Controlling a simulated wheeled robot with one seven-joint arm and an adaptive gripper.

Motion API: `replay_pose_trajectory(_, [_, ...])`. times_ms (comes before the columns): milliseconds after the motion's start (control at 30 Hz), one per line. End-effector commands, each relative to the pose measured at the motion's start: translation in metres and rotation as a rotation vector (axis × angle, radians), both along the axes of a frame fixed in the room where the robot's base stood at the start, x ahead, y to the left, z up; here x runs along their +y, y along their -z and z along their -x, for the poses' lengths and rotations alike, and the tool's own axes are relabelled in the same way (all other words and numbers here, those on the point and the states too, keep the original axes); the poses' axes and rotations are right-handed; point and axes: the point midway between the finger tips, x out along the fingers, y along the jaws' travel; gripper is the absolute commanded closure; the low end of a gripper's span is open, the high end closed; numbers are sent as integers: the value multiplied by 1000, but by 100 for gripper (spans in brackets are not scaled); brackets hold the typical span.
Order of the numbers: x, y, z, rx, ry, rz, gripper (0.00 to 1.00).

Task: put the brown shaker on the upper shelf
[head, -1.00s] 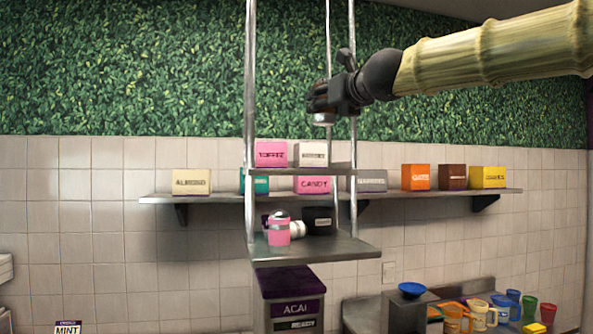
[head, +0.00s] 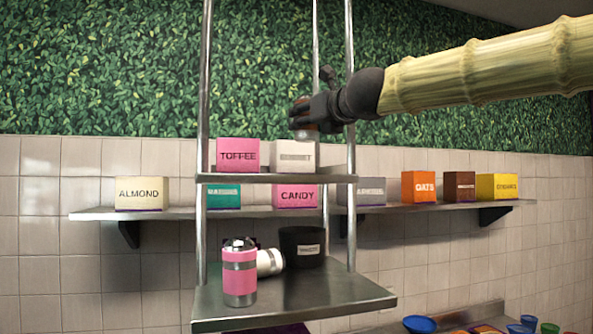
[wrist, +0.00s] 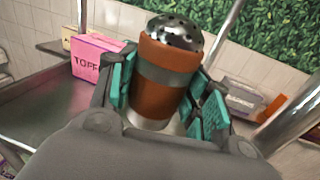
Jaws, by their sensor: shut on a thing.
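My gripper (head: 303,117) is shut on the brown shaker (wrist: 166,73), which has a perforated silver lid and a grey band. In the wrist view the teal finger pads press on both its sides and it tilts slightly. In the head view the gripper is above the upper shelf (head: 240,178) of the hanging metal rack, and only a bit of the shaker (head: 304,135) shows under the fingers. The upper shelf holds a pink TOFFEE box (head: 238,154) and a whitish box (head: 296,156). The shaker appears above and in front of the whitish box.
The rack's lower shelf (head: 330,297) holds a pink shaker (head: 239,275), a white shaker lying on its side (head: 270,262) and a black container (head: 302,246). Metal posts (head: 350,100) flank the upper shelf. A long wall shelf (head: 100,213) behind holds several labelled boxes.

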Motion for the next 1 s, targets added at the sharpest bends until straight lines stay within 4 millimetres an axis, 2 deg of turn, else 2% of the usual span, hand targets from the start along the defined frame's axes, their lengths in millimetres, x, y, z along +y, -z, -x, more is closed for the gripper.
replay_pose_trajectory(33, [-1, 14, -1, 1, -1, 0, 78])
replay_pose_trajectory(133, [-2, 29, -8, 6, 2, -3, 78])
replay_pose_trajectory(333, [-2, 43, -17, 12, 2, -2, 78])
replay_pose_trajectory(700, [-3, 80, -16, 11, 4, -2, 78])
replay_pose_trajectory(1000, [-2, 83, -16, 10, 2, -2, 78])
